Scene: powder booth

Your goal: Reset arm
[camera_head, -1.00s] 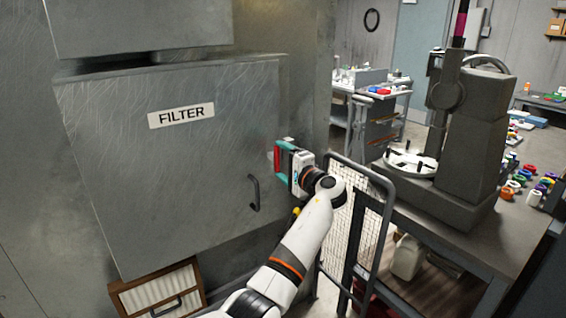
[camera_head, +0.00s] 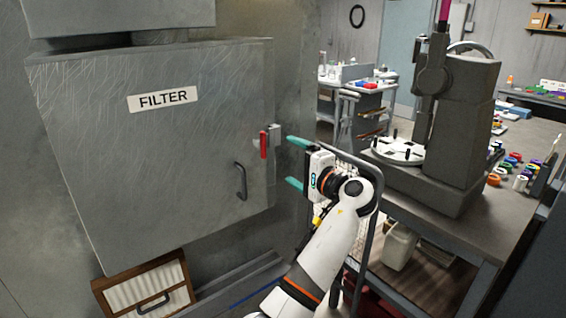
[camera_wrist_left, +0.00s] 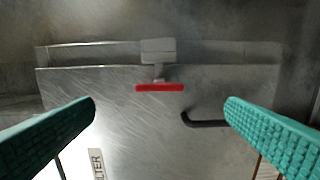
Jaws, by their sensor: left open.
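My left gripper (camera_head: 291,163) is open and empty, its two green fingers spread apart just right of the filter door's edge. Its fingers also show at both sides of the left wrist view (camera_wrist_left: 160,125). The grey filter door (camera_head: 90,130) has a FILTER label and a dark pull handle (camera_head: 241,181). A red latch handle (camera_head: 264,145) sits at the door's right edge, apart from the fingers. In the left wrist view the red handle (camera_wrist_left: 160,88) lies ahead between the fingers, with nothing gripped. My right gripper is not in view.
A framed pleated filter (camera_head: 150,295) stands below the door. A workbench (camera_head: 440,235) with a grey machine (camera_head: 462,140) and several coloured spools stands at the right. A mesh gate rail (camera_head: 372,235) is close behind my left arm.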

